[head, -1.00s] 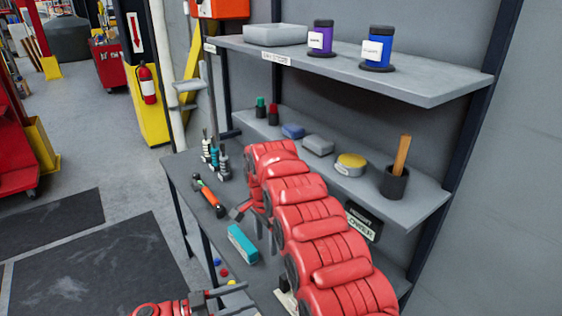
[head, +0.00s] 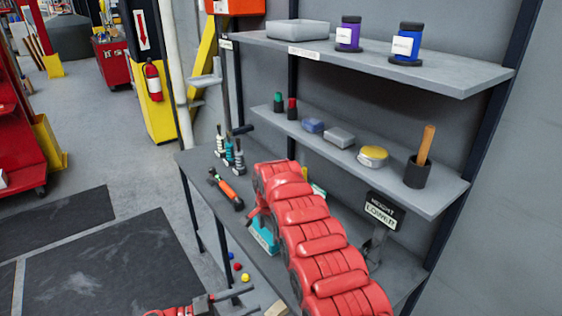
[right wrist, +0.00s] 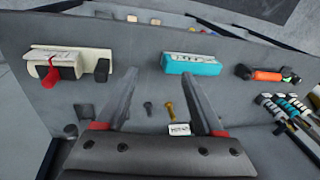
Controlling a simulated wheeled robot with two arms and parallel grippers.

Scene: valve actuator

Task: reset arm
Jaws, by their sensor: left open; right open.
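My right arm (head: 315,235), red and segmented, reaches over the grey workbench in the head view and hides part of it. In the right wrist view my right gripper (right wrist: 160,76) is open and empty, its two grey fingers spread above the bench. A teal block (right wrist: 191,64) lies beyond the fingertips, and two small bolts lie between the fingers. In the head view my left gripper (head: 248,297) is at the bottom edge, open, with nothing seen between its fingers, beside the bench's front edge.
An orange-and-black tool (head: 226,190) and several upright tools (head: 229,152) are on the bench (head: 205,208). Shelves behind hold a grey tray (head: 297,29), purple and blue canisters, and a black cup (head: 417,172). A sign (head: 380,211) stands right of my arm. Floor at left is open.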

